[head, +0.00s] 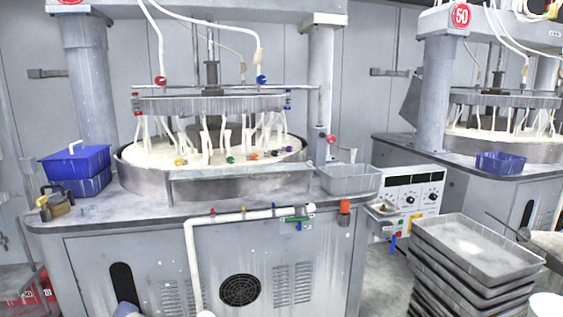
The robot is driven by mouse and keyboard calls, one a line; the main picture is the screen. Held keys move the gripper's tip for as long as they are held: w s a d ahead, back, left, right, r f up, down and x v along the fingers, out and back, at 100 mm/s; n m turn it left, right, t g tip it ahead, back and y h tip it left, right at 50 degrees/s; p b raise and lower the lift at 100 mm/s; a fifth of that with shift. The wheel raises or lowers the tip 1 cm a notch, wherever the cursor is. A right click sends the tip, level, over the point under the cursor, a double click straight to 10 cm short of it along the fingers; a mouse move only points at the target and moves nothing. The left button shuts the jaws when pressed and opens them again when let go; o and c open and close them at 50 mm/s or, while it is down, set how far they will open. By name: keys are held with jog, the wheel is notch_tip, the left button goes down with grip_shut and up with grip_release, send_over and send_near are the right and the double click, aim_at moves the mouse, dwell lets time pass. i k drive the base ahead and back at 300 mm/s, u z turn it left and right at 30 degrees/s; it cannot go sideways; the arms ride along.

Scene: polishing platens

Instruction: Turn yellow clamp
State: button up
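A small yellow clamp (179,161) sits at the left end of a row of coloured clamps on the front tubes of the polishing platen (150,182). A green clamp (231,160), an orange clamp (254,156) and further small clamps are to its right. White tubes hang around it from the upper ring (210,104). The yellow clamp is too small to tell which way it is turned. My gripper is not in view.
A metal bar shelf (240,174) crosses the platen's front. A blue bin (78,168) stands left, a grey tray (348,180) right. Stacked metal trays (478,250) stand on the floor at right. A white pipe (240,216) runs along the cabinet front.

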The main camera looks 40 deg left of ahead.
aim_at(178, 162)
jog(key=u, duration=0.1)
jog(key=i, duration=1.3)
jog(key=u, duration=0.7)
jog(key=i, duration=0.75)
jog(key=u, duration=1.55)
jog(key=i, duration=0.8)
jog(key=u, duration=0.7)
